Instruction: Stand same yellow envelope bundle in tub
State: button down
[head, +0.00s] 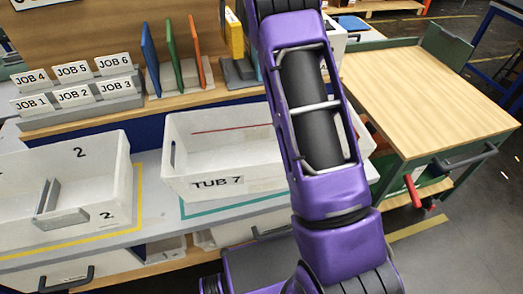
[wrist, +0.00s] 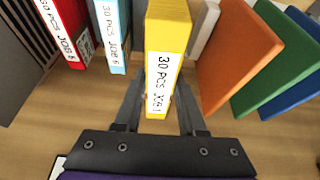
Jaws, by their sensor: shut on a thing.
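The yellow envelope bundle (wrist: 167,32) stands upright in the middle of the wrist view, its white label starting "30 PCS". My gripper (wrist: 159,98) is shut on it, one finger on each side. In the head view the yellow bundle (head: 233,38) shows at the back shelf, partly behind my purple arm; my gripper is hidden there. A white tub marked TUB 7 (head: 222,184) sits on the lower bench, its right part behind my arm. A white tub marked 2 (head: 110,185) stands at the left with a metal bookend (head: 50,200) inside.
In the wrist view, red (wrist: 68,18) and light blue (wrist: 112,25) bundles stand left of the yellow one; orange (wrist: 240,55), green (wrist: 275,65) and blue (wrist: 295,95) panels stand right. JOB-labelled blocks (head: 75,95) line the shelf. A wood-topped cart (head: 425,90) is at right.

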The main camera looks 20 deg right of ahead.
jog(key=s+d+f+n+g+y+b, duration=0.1)
jog(key=s+d+f+n+y+b, duration=0.15)
jog(key=s+f+n, duration=0.6)
jog(key=s+d+f+n+g+y+b, duration=0.2)
jog(key=s+n+b, duration=0.15)
jog(key=s, duration=0.95)
jog(key=shift+s+a+f+n+g+b, duration=0.15)
jog(key=shift+s+f+n+b, duration=0.65)
jog(key=shift+f, duration=1.85)
jog(key=shift+s+a+f+n+g+b, duration=0.15)
jog(key=shift+s+f+n+b, duration=0.65)
jog(key=shift+f, duration=1.85)
jog(key=shift+s+f+n+g+b, duration=0.4)
jog(key=shift+s+f, duration=0.7)
jog(key=shift+f, duration=1.55)
jog(key=shift+f, duration=0.15)
jog(key=shift+c, duration=2.4)
grip_release()
